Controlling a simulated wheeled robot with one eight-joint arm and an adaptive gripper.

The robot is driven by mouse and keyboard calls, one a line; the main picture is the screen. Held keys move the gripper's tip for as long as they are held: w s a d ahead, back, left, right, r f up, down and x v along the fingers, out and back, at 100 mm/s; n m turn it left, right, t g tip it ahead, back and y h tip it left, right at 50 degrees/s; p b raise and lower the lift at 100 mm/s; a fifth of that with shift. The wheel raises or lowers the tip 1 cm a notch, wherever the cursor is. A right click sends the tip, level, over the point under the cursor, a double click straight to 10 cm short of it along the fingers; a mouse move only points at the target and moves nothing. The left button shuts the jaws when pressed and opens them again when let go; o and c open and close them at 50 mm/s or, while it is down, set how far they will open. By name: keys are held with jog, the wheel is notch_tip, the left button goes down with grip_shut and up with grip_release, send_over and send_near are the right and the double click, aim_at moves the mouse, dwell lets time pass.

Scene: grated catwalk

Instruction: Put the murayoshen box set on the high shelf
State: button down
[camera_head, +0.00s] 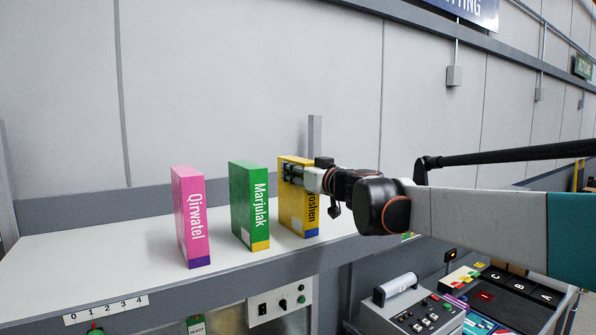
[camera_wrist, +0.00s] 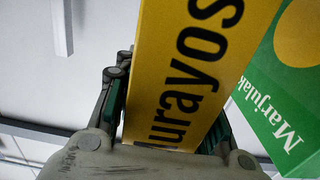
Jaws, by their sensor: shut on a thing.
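The murayoshen box set is a yellow box (camera_head: 291,210) with black lettering and a blue patch at its foot. It stands upright on the white high shelf (camera_head: 100,262), at the right end of a row of boxes. My gripper (camera_head: 300,174) is shut on its upper part from the right. In the wrist view the yellow box (camera_wrist: 190,70) fills the space between the fingers (camera_wrist: 165,110). The arm hides part of the lettering. I cannot tell whether the box's base presses on the shelf.
A green Marjulak box (camera_head: 245,205) stands just left of the yellow one, with a pink Qirwatel box (camera_head: 187,215) further left. Lower right is a bench with a control box (camera_head: 415,310) and a dark lettered panel (camera_head: 505,288). A grey wall backs the shelf.

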jog(key=c, duration=1)
grip_release()
jog(key=shift+f, duration=0.1)
jog(key=shift+c, duration=0.2)
jog(key=b+v, duration=0.2)
jog(key=v, duration=1)
jog(key=shift+s, duration=0.1)
